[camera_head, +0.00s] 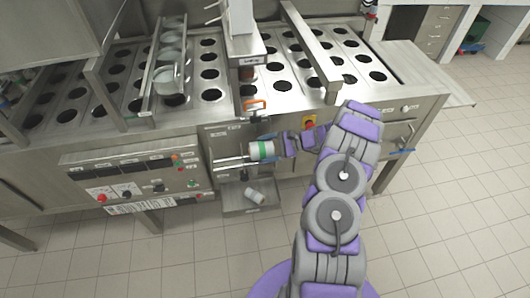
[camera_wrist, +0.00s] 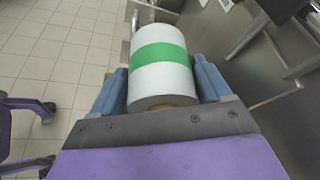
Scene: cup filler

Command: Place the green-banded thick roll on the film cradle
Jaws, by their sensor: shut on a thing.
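The green-banded thick roll (camera_head: 261,150) is white with a green band round its middle. It also fills the upper middle of the wrist view (camera_wrist: 158,85). My gripper (camera_head: 274,147) comes from the right and is shut on the roll, with a blue finger on each side in the wrist view (camera_wrist: 160,92). What looks like the film cradle (camera_head: 231,164), a pair of metal rods on the machine's front, lies just left of the roll. The roll is at the rods' right end. I cannot tell whether it touches them.
A second, plain-looking roll (camera_head: 254,196) lies tilted in an open metal tray (camera_head: 236,208) below. The machine's control panel (camera_head: 130,178) is to the left. A red button on yellow (camera_head: 309,122) is close to my arm. Tiled floor in front is clear.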

